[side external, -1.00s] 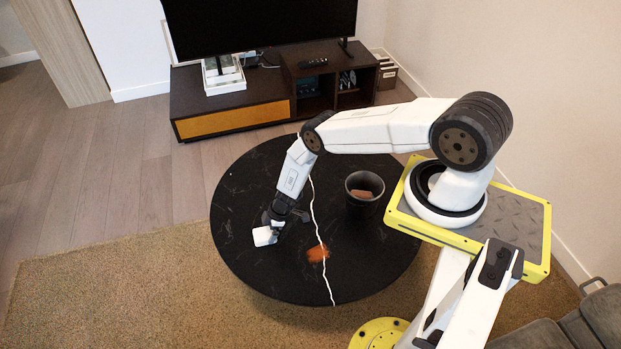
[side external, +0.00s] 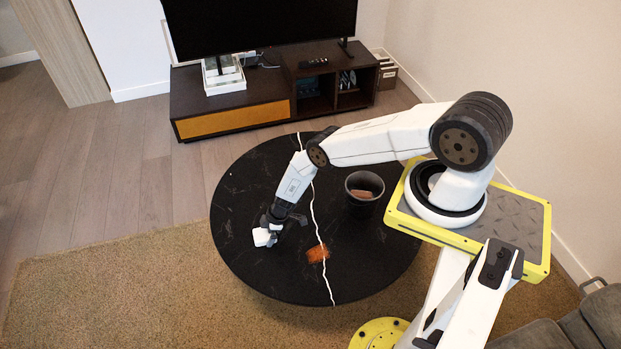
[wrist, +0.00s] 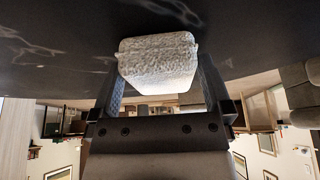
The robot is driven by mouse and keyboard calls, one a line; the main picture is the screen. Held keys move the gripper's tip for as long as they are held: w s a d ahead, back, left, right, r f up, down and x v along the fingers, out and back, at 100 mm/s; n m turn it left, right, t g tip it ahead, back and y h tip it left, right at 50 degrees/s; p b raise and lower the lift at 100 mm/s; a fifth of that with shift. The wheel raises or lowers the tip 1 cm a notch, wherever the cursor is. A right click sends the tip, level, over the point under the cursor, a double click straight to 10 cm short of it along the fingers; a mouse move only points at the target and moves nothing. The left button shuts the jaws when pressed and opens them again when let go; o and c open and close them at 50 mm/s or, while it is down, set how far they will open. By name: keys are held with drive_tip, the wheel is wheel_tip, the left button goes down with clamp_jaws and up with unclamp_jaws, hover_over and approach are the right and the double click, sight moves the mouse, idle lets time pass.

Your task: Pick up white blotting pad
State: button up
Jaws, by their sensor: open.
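The white blotting pad (side external: 261,237) is a small, pale, rough-surfaced block at the left part of the round black table. It shows large in the wrist view (wrist: 158,62), between the two fingers of my gripper. My gripper (side external: 271,232) points down at the pad, with its jaws open around it. A dark finger covers part of the pad in the side view. I cannot tell whether either finger touches the pad.
A black cup (side external: 364,207) with a brown item inside stands right of my gripper. A rusty orange piece (side external: 317,254) and a white cord (side external: 313,215) lie on the black table (side external: 290,285). The table's left edge is close to the pad.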

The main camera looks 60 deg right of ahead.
drive_tip(key=c, duration=1)
drive_tip(key=shift+o, duration=0.2)
drive_tip(key=shift+r, duration=0.2)
drive_tip(key=shift+r, duration=4.8)
